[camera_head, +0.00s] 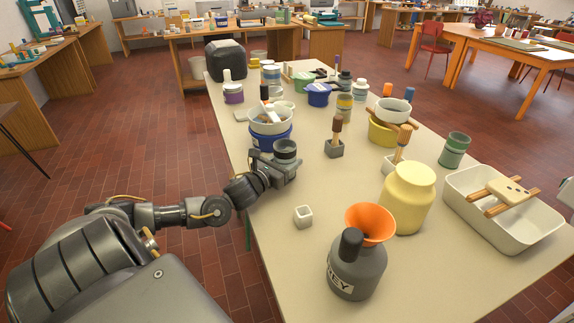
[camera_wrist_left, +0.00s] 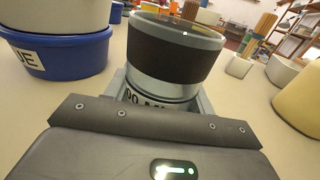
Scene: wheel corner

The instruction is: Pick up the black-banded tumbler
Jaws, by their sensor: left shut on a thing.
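The black-banded tumbler (camera_head: 286,148) is grey with a wide black band below its rim. It is upright near the left edge of the table, and in the left wrist view (camera_wrist_left: 175,52) it stands between the jaws, with dark lettering low on its side. My left gripper (camera_head: 280,166) is shut on its lower part; it also shows in the left wrist view (camera_wrist_left: 160,98). I cannot tell whether the tumbler's base touches the table. My right gripper is not in view.
A blue tub (camera_head: 270,141) with a white bowl (camera_head: 271,122) stands just behind the tumbler. A small white cube cup (camera_head: 303,216), grey bottle (camera_head: 356,270), orange funnel (camera_head: 370,222) and yellow jar (camera_head: 408,198) stand nearer. A white basin (camera_head: 470,212) is at right.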

